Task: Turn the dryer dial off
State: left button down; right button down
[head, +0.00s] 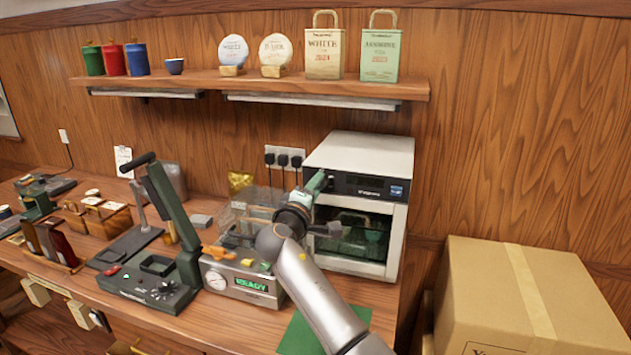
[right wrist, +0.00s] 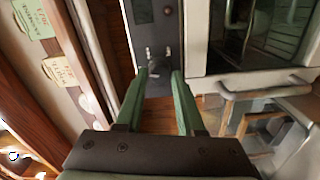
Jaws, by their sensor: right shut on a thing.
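The dryer (head: 360,150) is a white box with a dark control strip and a glass door, at the right end of the bench. Its control panel (right wrist: 170,25) shows at the top of the right wrist view. My right gripper (head: 325,180) is at the left end of the strip and covers the dial in the head view. The dial's pointer setting is too small to read. My left gripper is not in view.
A machine with a READY display (head: 245,283) and a dark green lever press (head: 165,270) stand left of the dryer. A clear box (head: 240,225) is close behind my arm. A cardboard box (head: 525,300) is at the right. A shelf (head: 260,82) hangs above.

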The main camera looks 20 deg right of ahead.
jog(key=shift+n+p, duration=0.3)
jog(key=shift+n, duration=0.8)
jog(key=c, duration=0.5)
grip_release()
jog(key=shift+c, duration=0.2)
jog(key=shift+f, duration=0.1)
